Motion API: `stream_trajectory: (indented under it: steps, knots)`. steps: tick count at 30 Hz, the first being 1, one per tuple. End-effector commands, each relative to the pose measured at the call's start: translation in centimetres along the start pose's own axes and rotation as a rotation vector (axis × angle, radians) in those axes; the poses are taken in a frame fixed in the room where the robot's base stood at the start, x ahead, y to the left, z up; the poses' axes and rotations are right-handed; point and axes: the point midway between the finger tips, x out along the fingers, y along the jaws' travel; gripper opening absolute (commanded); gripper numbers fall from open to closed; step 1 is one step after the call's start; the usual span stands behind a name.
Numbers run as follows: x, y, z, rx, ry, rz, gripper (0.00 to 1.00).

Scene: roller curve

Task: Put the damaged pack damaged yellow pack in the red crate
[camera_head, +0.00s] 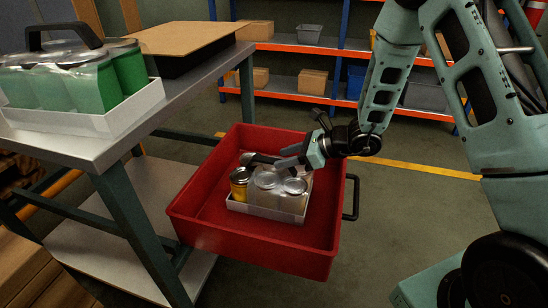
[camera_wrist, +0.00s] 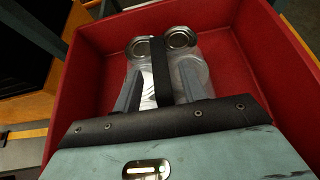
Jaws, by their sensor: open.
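The damaged yellow pack (camera_head: 265,212) sits in the red crate (camera_head: 255,252), upright in its white tray. A yellow can (camera_head: 239,187) shows at its left, with clear wrap and silver lids beside it. In the wrist view two round lids and crumpled clear wrap show on the pack (camera_wrist: 203,75). Its black handle strap (camera_wrist: 160,65) lies between the fingers of my gripper (camera_wrist: 158,85). The fingers are spread, with gaps to the strap. In the head view my gripper (camera_head: 282,160) is over the pack, hiding part of its top.
A grey table (camera_head: 95,148) at the left carries a green pack (camera_head: 75,80) in a white tray and a brown board (camera_head: 185,38). The crate has a black side handle (camera_head: 352,197). Orange shelves (camera_head: 300,88) with boxes stand behind. Floor is free right of the crate.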

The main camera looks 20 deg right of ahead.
Motion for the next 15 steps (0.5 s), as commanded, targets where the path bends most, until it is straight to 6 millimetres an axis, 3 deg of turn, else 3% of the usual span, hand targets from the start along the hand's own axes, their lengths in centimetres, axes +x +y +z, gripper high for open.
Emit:
stream_trajectory:
  steps: [1, 6, 13, 15]
  knots:
    - [-1.4, -0.1, 0.3, 0.003, 0.000, -0.005, 0.42]
    - [-4.6, 0.0, 0.2, 0.003, -0.001, -0.003, 0.42]
    - [-6.8, 0.2, 0.2, -0.005, -0.001, 0.006, 0.42]
    - [-6.6, 1.3, 0.9, -0.040, 0.002, 0.044, 0.42]
